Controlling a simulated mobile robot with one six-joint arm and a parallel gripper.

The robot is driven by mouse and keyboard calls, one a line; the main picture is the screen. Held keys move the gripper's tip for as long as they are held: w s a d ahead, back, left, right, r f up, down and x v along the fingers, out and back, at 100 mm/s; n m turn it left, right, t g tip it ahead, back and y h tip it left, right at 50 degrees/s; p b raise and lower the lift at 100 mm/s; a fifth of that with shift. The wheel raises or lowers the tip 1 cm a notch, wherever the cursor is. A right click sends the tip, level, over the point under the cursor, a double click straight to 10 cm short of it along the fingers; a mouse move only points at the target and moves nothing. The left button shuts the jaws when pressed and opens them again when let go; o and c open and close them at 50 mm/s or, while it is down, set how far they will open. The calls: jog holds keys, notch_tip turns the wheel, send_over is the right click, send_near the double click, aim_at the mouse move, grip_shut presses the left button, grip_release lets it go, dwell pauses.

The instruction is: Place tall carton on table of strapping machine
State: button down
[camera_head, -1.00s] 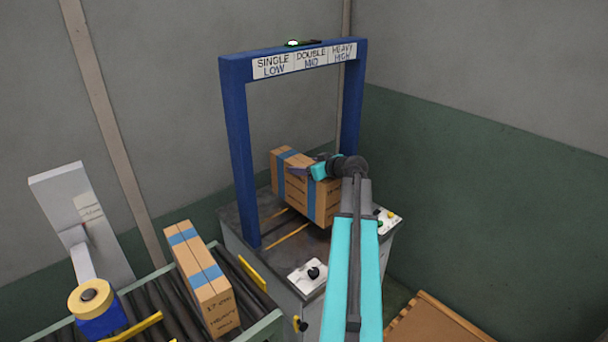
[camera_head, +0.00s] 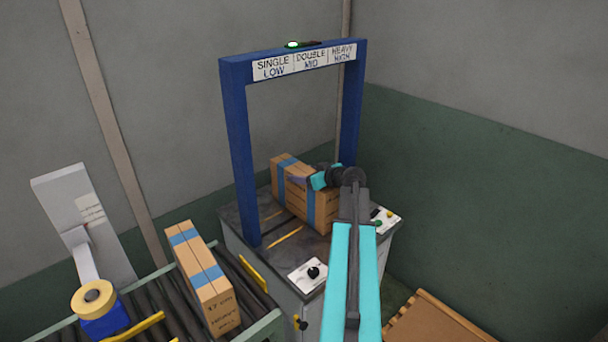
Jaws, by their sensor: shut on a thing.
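A brown carton with blue bands (camera_head: 291,195) is at the table of the strapping machine (camera_head: 262,262), inside the blue arch. My gripper (camera_head: 306,181) is shut on its upper part from the right. The carton's underside is at or just above the table top; I cannot tell whether it touches. My gripper and arm hide part of the carton's right end. The dark table top shows to the left and in front of the carton.
The blue arch (camera_head: 238,150) stands around the carton, with a label panel on top. A control panel with a black knob (camera_head: 314,272) is at the table's front. Another banded carton (camera_head: 208,280) lies on the roller conveyor (camera_head: 160,292) at left. A wooden pallet (camera_head: 430,322) is at lower right.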

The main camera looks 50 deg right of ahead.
jog(key=shift+c, duration=2.4)
grip_release()
jog(key=b+v, duration=0.3)
jog(key=v, duration=0.9)
jog(key=shift+r, duration=0.1)
